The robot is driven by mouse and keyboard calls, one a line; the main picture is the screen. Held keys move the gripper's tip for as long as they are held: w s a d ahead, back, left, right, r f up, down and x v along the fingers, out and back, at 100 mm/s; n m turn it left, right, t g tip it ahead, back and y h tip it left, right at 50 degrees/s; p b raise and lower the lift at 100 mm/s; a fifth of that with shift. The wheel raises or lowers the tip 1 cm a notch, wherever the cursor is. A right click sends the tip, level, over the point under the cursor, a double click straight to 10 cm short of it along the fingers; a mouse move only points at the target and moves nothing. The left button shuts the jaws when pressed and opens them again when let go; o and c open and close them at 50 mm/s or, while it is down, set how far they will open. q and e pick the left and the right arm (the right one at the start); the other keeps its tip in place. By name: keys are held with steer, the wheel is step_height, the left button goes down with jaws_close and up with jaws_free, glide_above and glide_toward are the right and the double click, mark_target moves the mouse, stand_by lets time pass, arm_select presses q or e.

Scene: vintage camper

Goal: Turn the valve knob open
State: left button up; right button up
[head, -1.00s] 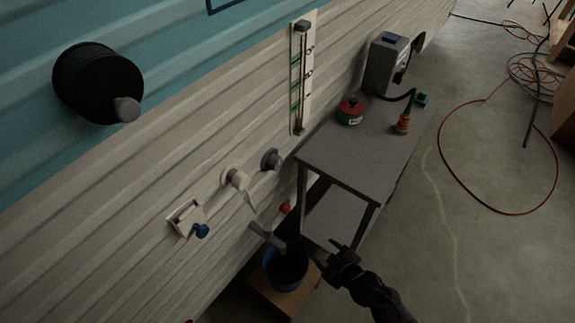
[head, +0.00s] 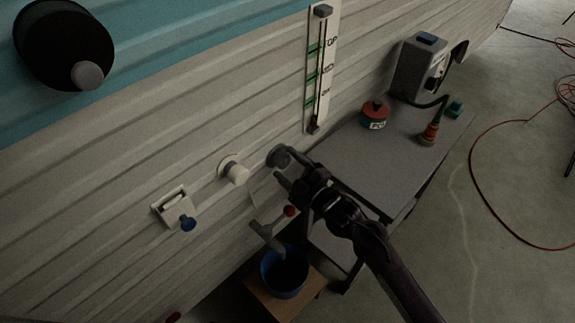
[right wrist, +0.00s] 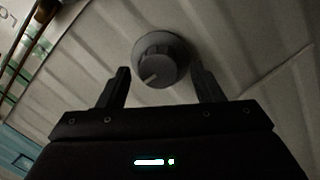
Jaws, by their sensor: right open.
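The valve knob (head: 277,157) is a round dark grey knob on the camper's cream corrugated wall, partly covered by my gripper in the head view. In the right wrist view the knob (right wrist: 160,62) sits between my two fingers, with a pale pointer line slanting on its face. My right gripper (head: 289,169) is open, its fingers pointing at the wall on either side of the knob. Gaps show between the fingers and the knob in the wrist view, and its depth around the knob is hard to judge. My left gripper is not in view.
A cream round fitting (head: 234,171) and a hatch with a blue plug (head: 187,222) are left of the knob. A drain spout (head: 267,236) hangs above a blue bucket (head: 285,272). A grey table (head: 365,160) with a red-topped can (head: 375,114) stands close on the right.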

steer(key=shift+w+a, duration=0.15)
steer(key=shift+w, duration=0.05)
steer(key=c, duration=1)
steer(key=shift+o, duration=0.2)
